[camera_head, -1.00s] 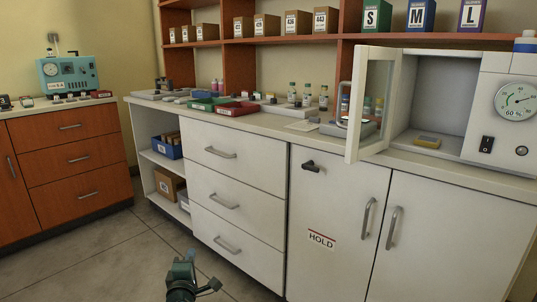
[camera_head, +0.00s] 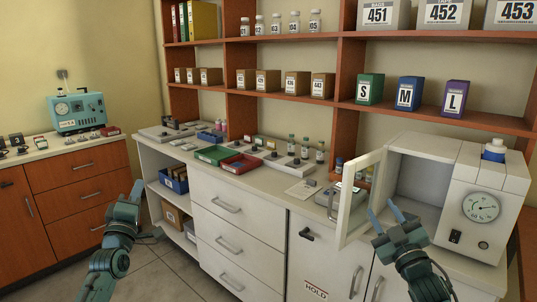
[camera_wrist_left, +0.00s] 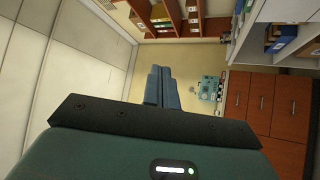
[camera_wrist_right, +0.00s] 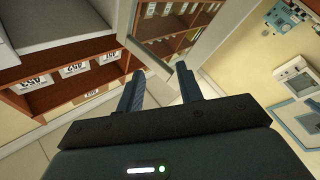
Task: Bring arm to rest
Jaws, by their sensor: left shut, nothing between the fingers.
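My left gripper (camera_head: 137,190) is raised over the floor in front of the left end of the white counter, shut and empty. Its closed fingers also show in the left wrist view (camera_wrist_left: 161,86). My right gripper (camera_head: 383,209) is in front of the incubator (camera_head: 478,165), with its two fingers apart and nothing between them. The right wrist view shows the same spread fingers (camera_wrist_right: 160,74). The incubator's glass door (camera_head: 360,200) stands open, just left of the right gripper in the picture. The lower part of the chamber is partly hidden.
The white counter (camera_head: 268,184) carries a green tray (camera_head: 214,154), a red tray (camera_head: 238,164) and several bottles. Shelves above hold boxes and binders. A teal device (camera_head: 77,112) stands on the red-brown cabinet (camera_head: 85,180) at left. Open floor lies between the cabinets.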

